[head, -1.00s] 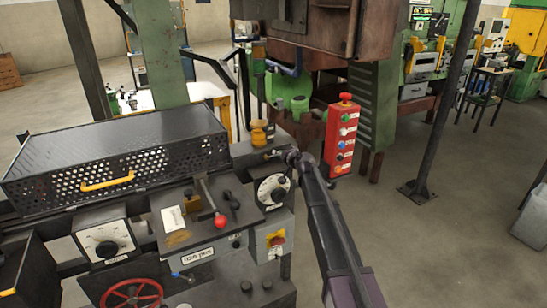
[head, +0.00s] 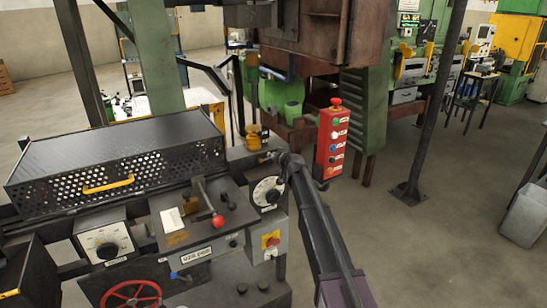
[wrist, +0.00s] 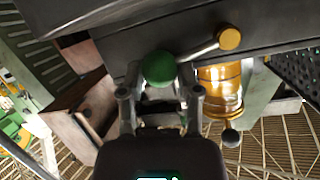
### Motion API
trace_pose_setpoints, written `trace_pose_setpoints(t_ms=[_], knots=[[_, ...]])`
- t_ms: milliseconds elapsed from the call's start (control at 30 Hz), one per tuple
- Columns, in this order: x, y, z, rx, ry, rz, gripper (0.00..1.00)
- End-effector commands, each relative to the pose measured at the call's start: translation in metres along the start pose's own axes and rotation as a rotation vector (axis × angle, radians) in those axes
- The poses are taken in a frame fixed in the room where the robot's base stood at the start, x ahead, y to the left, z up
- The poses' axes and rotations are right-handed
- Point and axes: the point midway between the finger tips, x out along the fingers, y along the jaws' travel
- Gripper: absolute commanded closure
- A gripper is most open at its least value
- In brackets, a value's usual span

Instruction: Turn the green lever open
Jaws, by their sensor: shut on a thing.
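The green lever shows in the wrist view as a round green knob (wrist: 160,68) on a thin metal rod, which runs right and up to a brass hub (wrist: 229,38). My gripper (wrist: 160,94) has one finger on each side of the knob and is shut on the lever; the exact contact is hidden. In the head view my arm reaches to the back right corner of the machine. My gripper and the green lever cannot be made out there.
An amber glass cup (wrist: 219,88) stands close right of my gripper. In the head view, a dial (head: 267,190), a red-knobbed lever (head: 218,220) and a red button box (head: 331,142) are close to my arm. Open floor lies to the right.

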Motion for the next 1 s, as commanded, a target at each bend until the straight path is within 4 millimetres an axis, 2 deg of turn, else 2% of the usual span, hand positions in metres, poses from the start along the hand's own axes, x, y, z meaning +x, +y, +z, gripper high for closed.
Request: trace_pose_setpoints(t_ms=[967, 1000], knots=[[0.0008, -0.0054, 0.0016, 0.010, -0.007, -0.011, 1.00], [0.0008, -0.0055, 0.0016, 0.010, -0.007, -0.011, 0.53]])
